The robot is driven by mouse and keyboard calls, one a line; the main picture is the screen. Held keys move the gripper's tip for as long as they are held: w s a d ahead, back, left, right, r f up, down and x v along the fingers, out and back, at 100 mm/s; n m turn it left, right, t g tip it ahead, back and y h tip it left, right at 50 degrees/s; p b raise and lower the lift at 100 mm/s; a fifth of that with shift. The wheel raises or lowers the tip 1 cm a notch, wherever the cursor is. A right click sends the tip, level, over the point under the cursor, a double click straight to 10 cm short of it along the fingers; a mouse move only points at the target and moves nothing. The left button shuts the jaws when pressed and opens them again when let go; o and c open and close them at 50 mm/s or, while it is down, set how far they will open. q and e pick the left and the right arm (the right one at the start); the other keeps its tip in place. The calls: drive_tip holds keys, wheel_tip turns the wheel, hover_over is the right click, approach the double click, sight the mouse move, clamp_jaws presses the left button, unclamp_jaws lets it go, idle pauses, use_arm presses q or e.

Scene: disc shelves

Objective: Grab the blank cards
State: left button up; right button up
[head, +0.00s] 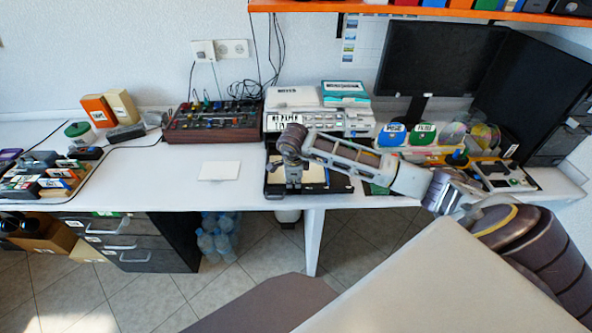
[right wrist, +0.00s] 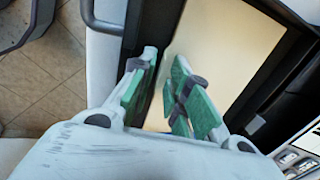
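A stack of pale cream blank cards, or one such sheet (head: 314,177), lies in a black tray (head: 338,188) at the desk's front edge. In the right wrist view the cream surface (right wrist: 221,48) fills much of the tray (right wrist: 292,62). My right gripper (head: 293,186) points down over the tray's left part. In the right wrist view its green-padded fingers (right wrist: 164,62) are apart with nothing between them, over the card's left edge. I cannot tell whether the fingertips touch the card. My left gripper is not in view.
A white sheet (head: 219,171) lies on the clear desk (head: 150,185) left of the tray. A white labelled machine (head: 345,123) stands behind the tray. A brown rack (head: 213,122) is at the back left, colourful discs (head: 470,137) and a monitor (head: 440,65) at the right.

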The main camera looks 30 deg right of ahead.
drive_tip(key=shift+f, duration=0.1)
idle(0.4)
clamp_jaws()
drive_tip(key=w+d+v, duration=0.1)
drive_tip(key=w+v, duration=0.1)
drive_tip(key=v, duration=0.7)
drive_tip(key=shift+r, duration=0.65)
drive_tip(key=shift+d, duration=0.1)
